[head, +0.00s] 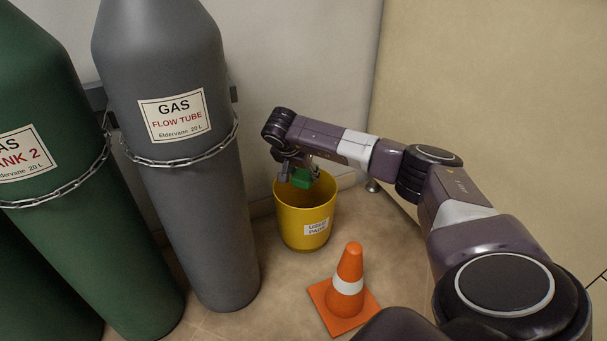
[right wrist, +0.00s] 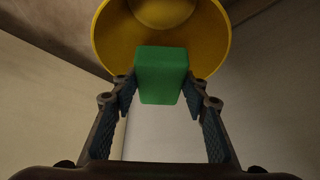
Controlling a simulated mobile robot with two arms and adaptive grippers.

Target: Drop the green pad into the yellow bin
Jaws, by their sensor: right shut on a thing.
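The green pad (head: 301,178) is a small block held between the fingers of my right gripper (head: 298,174). In the right wrist view the pad (right wrist: 161,74) sits between the two fingertips of the right gripper (right wrist: 160,88), which are shut on it. The yellow bin (head: 305,229) stands on the floor and carries a white label reading "USED PADS". In the head view the pad is above the bin's opening, near its back left rim. In the right wrist view the bin (right wrist: 108,40) lies beyond the pad. My left gripper is not in view.
A grey gas cylinder (head: 190,215) and a green one (head: 80,250) stand chained along the wall at left. An orange traffic cone (head: 349,266) stands on the floor in front of the bin. Bare floor lies between the cone and the grey cylinder.

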